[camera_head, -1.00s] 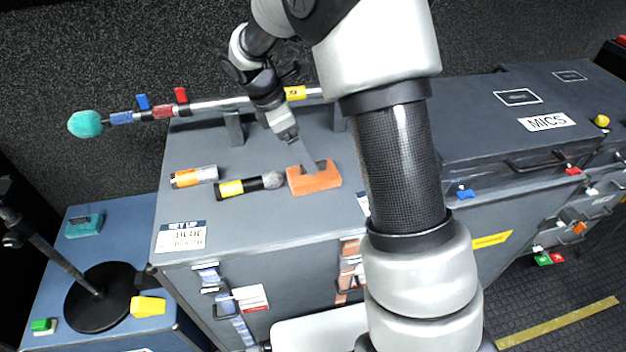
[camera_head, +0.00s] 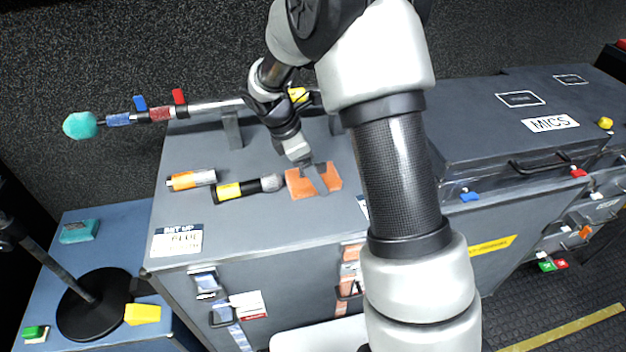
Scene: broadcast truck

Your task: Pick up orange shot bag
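The orange shot bag (camera_head: 298,185) lies flat on the grey case top (camera_head: 240,226), right of a black microphone with a grey head. My gripper (camera_head: 319,182) points down at the bag from above. One finger shows as a dark bar across the bag's middle, and another dark finger part shows behind it near the bag's far edge. The fingers look spread apart, with orange visible between them. I cannot tell whether the fingertips touch the bag.
A black microphone with a yellow band (camera_head: 247,187) and an orange-banded cylinder (camera_head: 192,179) lie left of the bag. A boom pole with a teal windscreen (camera_head: 80,125) rests on supports behind.

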